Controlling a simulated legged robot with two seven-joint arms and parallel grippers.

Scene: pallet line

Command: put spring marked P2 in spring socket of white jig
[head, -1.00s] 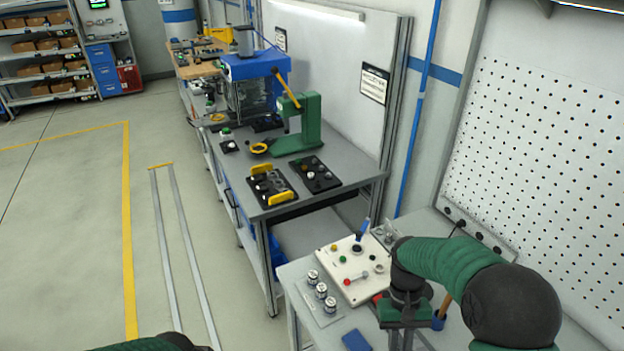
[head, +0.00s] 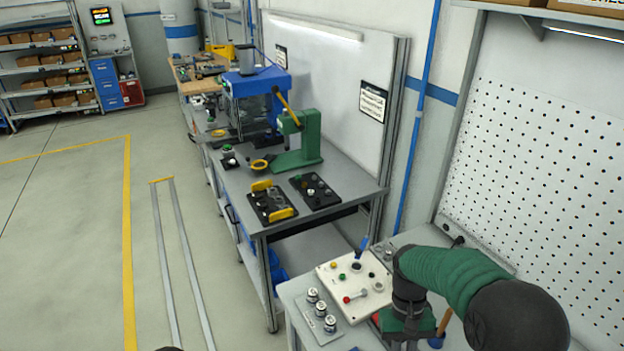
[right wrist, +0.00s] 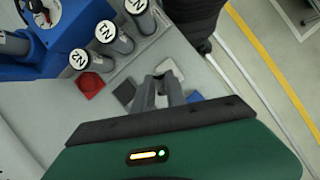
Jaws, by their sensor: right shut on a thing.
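The white jig (head: 335,274) is a slanted panel on the near bench with yellow, green and red parts, a dark round fitting and a blue upright handle. I cannot tell which opening is the spring socket. My right gripper is beneath my green arm in the head view, just right of and nearer than the jig, with its fingertips hidden. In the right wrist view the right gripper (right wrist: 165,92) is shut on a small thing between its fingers. I cannot make out that thing or a P2 mark. My left gripper is not in view.
Three silver cylinders (head: 321,309) stand on a grey plate left of the jig. A pegboard (head: 540,160) rises behind the bench.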

